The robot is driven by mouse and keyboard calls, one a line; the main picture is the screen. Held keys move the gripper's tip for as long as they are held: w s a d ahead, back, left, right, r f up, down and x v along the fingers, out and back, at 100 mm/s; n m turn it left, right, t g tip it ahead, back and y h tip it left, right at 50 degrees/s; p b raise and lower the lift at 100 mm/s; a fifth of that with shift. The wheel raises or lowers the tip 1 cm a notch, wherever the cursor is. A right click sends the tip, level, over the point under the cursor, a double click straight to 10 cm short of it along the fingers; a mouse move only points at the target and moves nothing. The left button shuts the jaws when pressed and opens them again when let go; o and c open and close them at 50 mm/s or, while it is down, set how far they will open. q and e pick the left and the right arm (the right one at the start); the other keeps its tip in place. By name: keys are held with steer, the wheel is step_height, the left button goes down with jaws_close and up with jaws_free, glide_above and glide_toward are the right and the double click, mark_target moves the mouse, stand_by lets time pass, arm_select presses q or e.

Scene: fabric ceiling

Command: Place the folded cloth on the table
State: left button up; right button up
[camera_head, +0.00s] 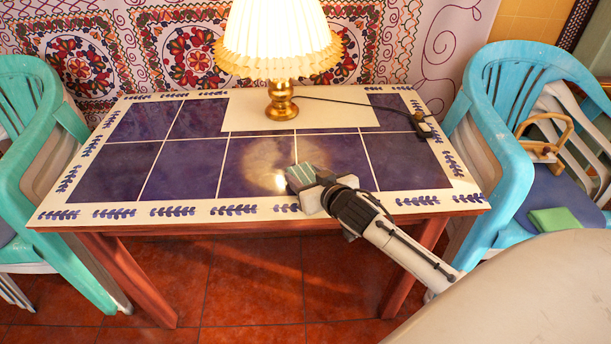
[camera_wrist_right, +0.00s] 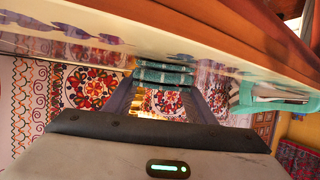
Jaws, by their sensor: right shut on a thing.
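The folded cloth (camera_head: 301,173) is a small teal-green bundle with pale stripes. It is held in the fingers of my right gripper (camera_head: 314,187), over the front middle part of the table (camera_head: 200,172). In the right wrist view the cloth (camera_wrist_right: 163,74) sits between the two fingertips, close to the tabletop surface. I cannot tell whether it touches the table. The table has dark blue tiles and a white border with blue leaf patterns. My left gripper is not in view.
A lamp (camera_head: 279,100) with a pleated shade and brass base stands at the table's back; its cord runs right to a small dark plug (camera_head: 422,129). Plastic chairs flank the table. A flat green item (camera_head: 554,219) lies on the right chair (camera_head: 500,140). The left tabletop is clear.

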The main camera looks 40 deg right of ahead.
steer(key=shift+f, duration=0.1)
steer(key=o, duration=1)
steer(key=shift+o, duration=0.2)
steer(key=v, duration=1.2)
steer(key=shift+p, duration=0.4)
steer(key=shift+s, duration=0.1)
